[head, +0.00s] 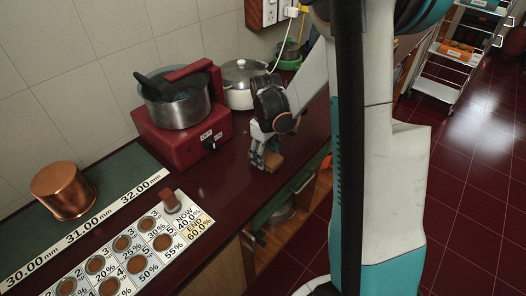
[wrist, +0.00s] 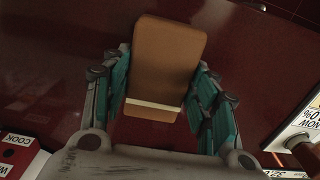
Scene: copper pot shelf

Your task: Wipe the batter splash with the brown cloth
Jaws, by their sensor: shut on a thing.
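My gripper (head: 264,158) is low over the dark red counter (head: 225,185), to the right of the red cooker. It is shut on the brown cloth (wrist: 164,62), a folded tan-brown pad with a cream band, held between the two teal fingers in the wrist view. A small part of the cloth (head: 273,161) also shows in the head view, at or just above the counter. I cannot tell whether it touches the surface. I cannot make out the batter splash in either view.
A red cooker (head: 180,138) bears a steel pot (head: 181,112) left of my gripper. A lidded pot (head: 241,98) stands behind. A copper pot (head: 63,191) and a numbered card (head: 135,250) lie at left. The counter's front edge is close on the right, above open shelves.

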